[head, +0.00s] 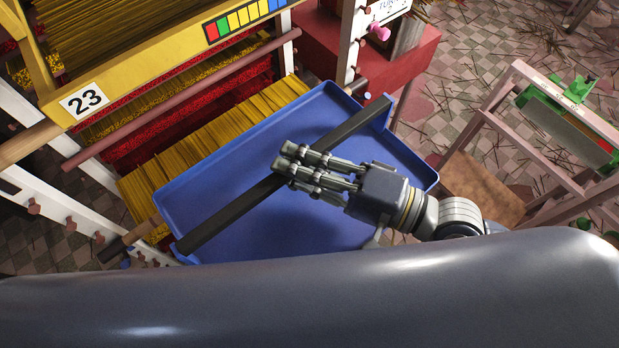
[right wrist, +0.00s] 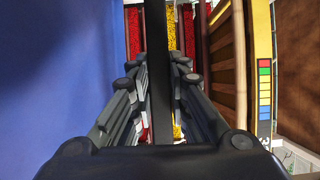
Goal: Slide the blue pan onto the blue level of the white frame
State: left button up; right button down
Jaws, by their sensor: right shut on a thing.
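The blue pan (head: 245,215) is a shallow tray with a dark bar (head: 335,137) across it. My right gripper (head: 290,165) is shut on this bar near its middle. In the right wrist view the bar (right wrist: 160,70) runs between my fingers (right wrist: 152,100), with the blue pan (right wrist: 60,60) at left. The white frame (head: 35,205) stands at upper left with cross rods (head: 180,98) and levels of yellow sticks. The pan's far edge is at the frame's front, beside a layer of yellow sticks (head: 160,185). Whether it rests on a rod is unclear. My left gripper is out of view.
A yellow beam (head: 150,70) with a "23" plate and colour squares crosses the frame's top. A red block (head: 405,45) stands behind the right post (head: 350,40). A pinkish rack (head: 500,90) with a green device stands at right. Tiled floor with scattered sticks lies between.

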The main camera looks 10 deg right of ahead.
jog(key=w+a+b, duration=0.1)
jog(key=w+b, duration=0.1)
jog(key=b, duration=0.1)
jog(key=w+a+b, duration=0.1)
jog(key=w, duration=0.1)
jog(key=shift+w+a+f, duration=0.1)
jog(key=shift+a, duration=0.25)
jog(key=w+a+f+b, duration=0.1)
jog(key=w+a, duration=0.4)
jog(key=w, duration=0.3)
jog(key=w+a+f+b, duration=0.1)
jog(key=w+a, duration=0.5)
jog(key=w, duration=0.2)
jog(key=shift+w+a, duration=0.2)
jog(key=shift+w, duration=0.2)
jog(key=shift+f, duration=0.1)
jog(key=c, duration=1.5)
grip_release()
jog(key=shift+o, duration=0.2)
